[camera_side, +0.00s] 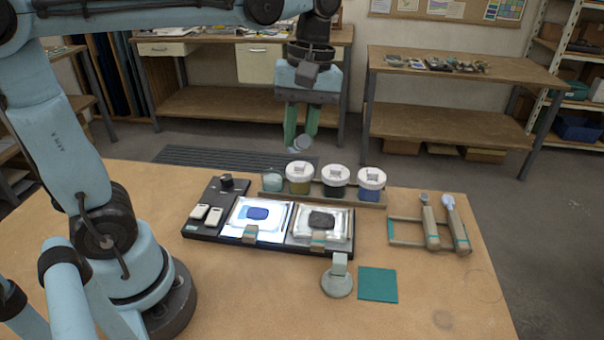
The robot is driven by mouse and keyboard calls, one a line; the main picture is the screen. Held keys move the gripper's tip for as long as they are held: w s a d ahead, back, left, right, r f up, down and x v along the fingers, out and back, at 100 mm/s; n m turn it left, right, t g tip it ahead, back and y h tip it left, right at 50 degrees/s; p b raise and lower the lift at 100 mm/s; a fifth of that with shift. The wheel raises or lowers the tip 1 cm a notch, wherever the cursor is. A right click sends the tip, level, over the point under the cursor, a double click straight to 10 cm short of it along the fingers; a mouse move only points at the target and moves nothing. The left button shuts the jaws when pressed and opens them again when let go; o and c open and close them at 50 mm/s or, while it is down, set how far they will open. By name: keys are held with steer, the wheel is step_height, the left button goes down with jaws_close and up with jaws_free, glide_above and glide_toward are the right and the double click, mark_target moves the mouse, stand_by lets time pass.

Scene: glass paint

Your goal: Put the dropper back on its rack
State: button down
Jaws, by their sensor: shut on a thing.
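My gripper (302,137) hangs in the upper middle, fingers pointing down, above and behind the row of jars. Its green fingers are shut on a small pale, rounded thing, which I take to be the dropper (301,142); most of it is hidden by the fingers. It is held clear of the table. A low wooden rack (405,243) lies at the right of the table. Two beige-handled tools (430,228) (455,224) lie side by side across its right part. Its left part is bare.
Several containers stand in a wooden holder (330,199): a small open glass (272,180) and lidded jars (335,178). A dark tray (205,226) holds two silvery plates. A grey stand (338,280) and a teal square (378,285) are in front. The front right table is clear.

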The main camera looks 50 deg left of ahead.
steer(key=w+d+m+t+y, duration=0.2)
steer(key=w+d+t, duration=0.1)
steer(key=w+d, duration=0.5)
steer(key=w+d+m+t+y, duration=0.1)
steer(key=w+d+t+y, duration=0.1)
steer(key=w+d, duration=0.5)
steer(key=shift+t+y, duration=0.3)
steer(key=shift+t, duration=0.4)
steer(key=shift+w+a+f, duration=0.35)
steer(key=shift+a+f, duration=0.05)
steer(key=shift+f, duration=2.7)
steer(key=shift+w+a+f, duration=0.4)
steer(key=shift+a+f, duration=0.05)
steer(key=shift+f, duration=2.65)
steer(key=shift+w+a+f, duration=0.35)
steer(key=shift+a+f, duration=0.05)
steer(key=shift+f, duration=2.7)
steer(key=shift+f, duration=0.6)
steer(key=c, duration=0.9)
jaws_free()
steer(key=shift+s+d+r, duration=0.1)
